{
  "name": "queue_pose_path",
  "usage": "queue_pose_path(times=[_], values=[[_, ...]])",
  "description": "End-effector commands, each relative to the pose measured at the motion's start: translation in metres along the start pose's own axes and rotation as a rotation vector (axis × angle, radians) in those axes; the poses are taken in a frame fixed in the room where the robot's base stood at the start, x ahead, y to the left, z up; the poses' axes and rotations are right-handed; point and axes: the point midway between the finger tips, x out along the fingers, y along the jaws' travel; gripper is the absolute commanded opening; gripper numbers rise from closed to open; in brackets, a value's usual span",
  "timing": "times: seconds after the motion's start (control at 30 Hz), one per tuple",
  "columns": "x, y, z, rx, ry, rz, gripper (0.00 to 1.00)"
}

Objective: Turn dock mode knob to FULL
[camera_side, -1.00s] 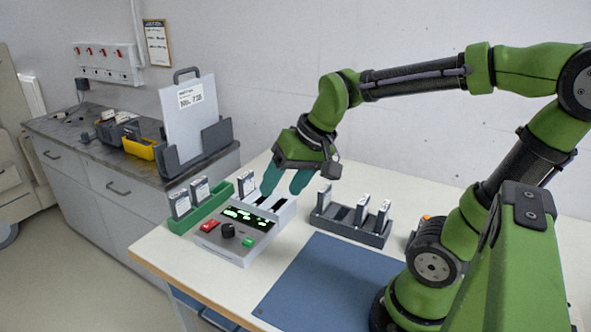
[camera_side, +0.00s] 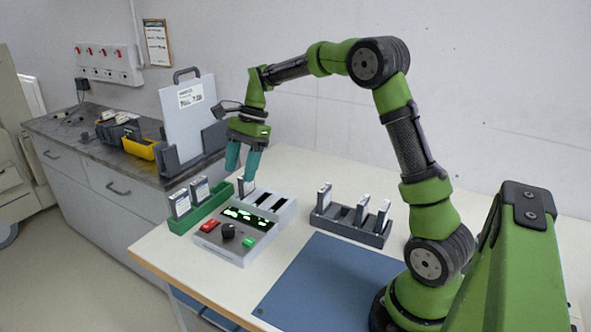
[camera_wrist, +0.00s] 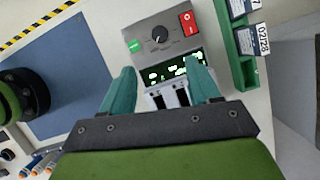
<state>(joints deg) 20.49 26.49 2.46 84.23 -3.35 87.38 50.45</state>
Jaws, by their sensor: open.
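The grey dock (camera_side: 250,228) stands on the table, with a lit green display (camera_side: 248,218) and slots at its back. Its black mode knob (camera_side: 228,231) sits on the front panel between a red switch (camera_side: 210,226) and a green button (camera_side: 248,242). The wrist view also shows the knob (camera_wrist: 160,34), with a pale pointer line; the lettering around it is too small to read. My gripper (camera_side: 242,172) is open above the back left slot of the dock, fingers pointing down. In the wrist view my gripper (camera_wrist: 165,82) has its fingers either side of the slot area, apart from the knob.
A green rack (camera_side: 203,208) with modules is left of the dock. A dark rack (camera_side: 350,226) with several modules stands to the right. A blue mat (camera_side: 325,280) lies in front, flat and clear. A side counter (camera_side: 90,140) is at the left.

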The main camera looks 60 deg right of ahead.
Motion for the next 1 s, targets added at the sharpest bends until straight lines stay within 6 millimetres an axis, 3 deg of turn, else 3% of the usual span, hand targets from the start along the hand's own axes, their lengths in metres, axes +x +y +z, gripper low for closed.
queue_pose_path(times=[0.4, 0.6, 0.8, 1.0], values=[[0.092, 0.001, 0.001, -0.003, -0.001, 0.005, 0.61], [0.128, 0.001, 0.0, -0.003, -0.001, 0.003, 0.61], [0.146, 0.001, 0.001, -0.004, -0.001, 0.001, 0.61], [0.149, 0.0, 0.001, -0.004, 0.0, 0.0, 0.61]])
